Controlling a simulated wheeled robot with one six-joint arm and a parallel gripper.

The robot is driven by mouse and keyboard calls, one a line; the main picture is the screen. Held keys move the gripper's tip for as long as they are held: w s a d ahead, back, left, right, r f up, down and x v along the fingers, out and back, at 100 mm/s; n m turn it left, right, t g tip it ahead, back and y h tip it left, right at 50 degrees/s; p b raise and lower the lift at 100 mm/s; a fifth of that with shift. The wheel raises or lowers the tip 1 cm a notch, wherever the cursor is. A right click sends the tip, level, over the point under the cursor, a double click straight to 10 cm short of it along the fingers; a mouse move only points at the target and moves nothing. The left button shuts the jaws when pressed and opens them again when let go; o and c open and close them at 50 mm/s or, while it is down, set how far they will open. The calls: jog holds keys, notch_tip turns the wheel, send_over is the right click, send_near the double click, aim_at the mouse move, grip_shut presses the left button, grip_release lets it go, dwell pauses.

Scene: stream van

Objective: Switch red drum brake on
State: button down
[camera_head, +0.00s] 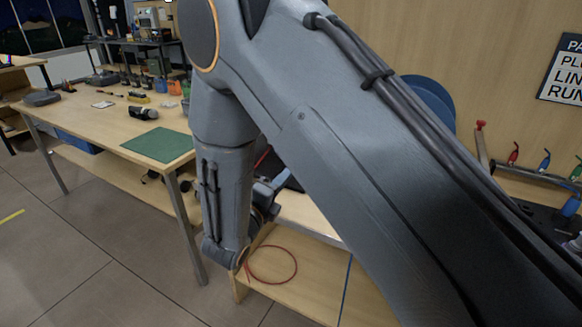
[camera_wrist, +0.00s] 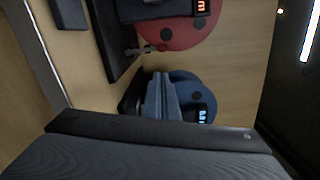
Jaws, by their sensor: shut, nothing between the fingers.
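The red drum (camera_wrist: 180,35) shows at the top of the wrist view, partly cut off by the frame, with a lit orange-red display (camera_wrist: 201,7) on a dark block. A small grey lever-like part (camera_wrist: 142,49) sits at its lower left edge; its on or off position cannot be told. The blue drum (camera_wrist: 205,88) is below it. My gripper (camera_wrist: 161,76) is shut and empty, in front of the blue drum and just below the red drum, apart from the lever-like part. In the head view my arm hides the red drum, and my gripper (camera_head: 266,192) is only partly visible.
A workbench (camera_head: 95,112) with a green mat (camera_head: 158,145) and small tools stands at the left. A red cable loop (camera_head: 272,264) lies on a wooden shelf below my arm. A red-tipped lever (camera_head: 481,142) and a tool rack stand at the right. Open floor lies at lower left.

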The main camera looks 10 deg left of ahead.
jog(key=v, duration=0.2)
jog(key=shift+s, duration=0.25)
jog(key=s+d+m+g+h, duration=0.35)
jog(key=d+m+g, duration=0.25)
jog(key=d+m, duration=0.5)
jog(key=s+d+m+g+h, duration=0.2)
jog(key=s+d+m+g, duration=0.35)
jog(key=d, duration=0.95)
jog(key=s+d+m+g+y, duration=0.1)
jog(key=s+m+y, duration=0.4)
jog(key=m, duration=1)
jog(key=s+d+m+g+y, duration=0.2)
jog(key=s+m+g+y, duration=0.2)
jog(key=m, duration=1.1)
jog(key=s+y, duration=0.2)
jog(key=s, duration=0.1)
jog(key=shift+s+d, duration=0.25)
jog(key=shift+s, duration=0.05)
